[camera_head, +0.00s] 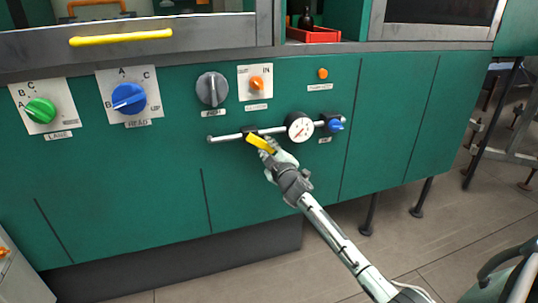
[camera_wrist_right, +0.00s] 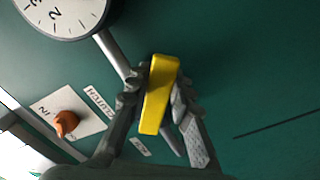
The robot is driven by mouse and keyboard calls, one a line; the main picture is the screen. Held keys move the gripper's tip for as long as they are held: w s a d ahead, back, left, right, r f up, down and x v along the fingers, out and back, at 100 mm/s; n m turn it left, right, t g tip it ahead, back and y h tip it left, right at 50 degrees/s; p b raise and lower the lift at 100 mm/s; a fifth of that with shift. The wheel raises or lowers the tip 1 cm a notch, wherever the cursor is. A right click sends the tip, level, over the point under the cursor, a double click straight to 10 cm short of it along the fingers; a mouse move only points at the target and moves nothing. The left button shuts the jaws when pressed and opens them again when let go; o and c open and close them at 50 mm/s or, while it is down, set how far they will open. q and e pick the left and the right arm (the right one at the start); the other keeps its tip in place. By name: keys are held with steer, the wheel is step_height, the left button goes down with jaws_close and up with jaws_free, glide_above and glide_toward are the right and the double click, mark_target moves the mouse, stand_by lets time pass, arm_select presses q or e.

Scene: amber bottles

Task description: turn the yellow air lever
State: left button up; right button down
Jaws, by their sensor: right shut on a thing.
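The yellow air lever (camera_head: 261,143) sits on a thin silver pipe (camera_head: 225,138) across the front of the green machine, left of a round white gauge (camera_head: 300,127). It slants down to the right in the head view. My right gripper (camera_head: 270,152) reaches it from below right and is shut on it. In the right wrist view the lever (camera_wrist_right: 158,95) lies between the two fingers of the gripper (camera_wrist_right: 160,100), with the pipe (camera_wrist_right: 112,52) behind it. My left gripper is not in view.
The green panel carries a green knob (camera_head: 40,110), a blue knob (camera_head: 129,98), a grey knob (camera_head: 212,88) and an orange knob (camera_head: 257,83). A blue knob (camera_head: 335,125) is right of the gauge. A red tray (camera_head: 314,35) sits above. Open floor (camera_head: 400,235) lies at right.

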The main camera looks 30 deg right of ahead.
steer(key=shift+d+r+n, duration=0.15)
steer(key=shift+r+n, duration=0.15)
steer(key=shift+n, duration=0.2)
steer(key=r+n+p, duration=0.1)
steer(key=n, duration=0.1)
steer(key=r+n+p, duration=0.1)
steer(key=n, duration=0.1)
steer(key=shift+s+d, duration=0.15)
steer(key=shift+d, duration=0.25)
arm_select(q)
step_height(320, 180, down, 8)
steer(key=p, duration=0.1)
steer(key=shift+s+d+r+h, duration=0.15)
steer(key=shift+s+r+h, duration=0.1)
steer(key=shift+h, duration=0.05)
arm_select(e)
steer(key=shift+r+n, duration=0.25)
steer(key=shift+n, duration=0.4)
steer(key=shift+r+n, duration=0.25)
steer(key=shift+n, duration=0.4)
steer(key=c, duration=1.3)
jaws_free()
steer(key=shift+s, duration=0.1)
steer(key=v, duration=1.1)
steer(key=shift+s, duration=0.4)
